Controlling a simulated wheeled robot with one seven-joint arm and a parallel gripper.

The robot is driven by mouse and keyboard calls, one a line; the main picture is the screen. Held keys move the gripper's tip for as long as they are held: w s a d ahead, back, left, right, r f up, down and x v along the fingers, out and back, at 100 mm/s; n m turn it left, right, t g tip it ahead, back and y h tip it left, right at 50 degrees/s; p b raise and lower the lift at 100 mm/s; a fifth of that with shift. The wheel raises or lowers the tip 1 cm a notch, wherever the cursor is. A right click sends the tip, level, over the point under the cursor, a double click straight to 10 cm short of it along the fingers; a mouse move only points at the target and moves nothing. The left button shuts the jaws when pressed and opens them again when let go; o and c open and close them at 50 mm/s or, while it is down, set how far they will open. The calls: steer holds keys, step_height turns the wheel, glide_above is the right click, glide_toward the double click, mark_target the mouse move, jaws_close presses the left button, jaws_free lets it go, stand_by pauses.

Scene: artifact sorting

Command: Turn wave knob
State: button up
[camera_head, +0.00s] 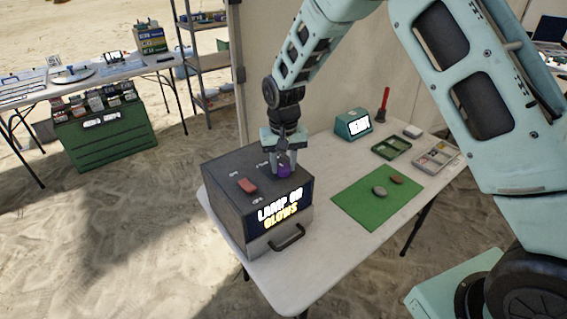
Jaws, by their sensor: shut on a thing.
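The wave knob (284,171) is a small purple knob on top of a dark grey box (222,210) at the left end of the table. My gripper (284,165) points down over the box top and is shut on the purple knob. Its fingers hide part of the knob, and its turn angle cannot be told. A red switch (247,185) sits on the box top to the left of the knob. The box's front display (280,208) reads "LAMP ON" and "GLOWS".
A green mat (360,215) with a grey stone (379,191) and a brown piece (396,180) lies right of the box. Behind are a teal display unit (353,123), a green tray (391,147), a sorting tray (437,156) and a red-handled tool (383,104).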

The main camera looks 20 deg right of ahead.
mark_target(284, 166)
steer(key=n, duration=0.5)
steer(key=shift+n, duration=0.3)
stand_by(0.4)
steer(key=o, duration=1)
step_height(284, 166, up, 18)
steer(key=b, duration=0.2)
steer(key=shift+f, duration=0.25)
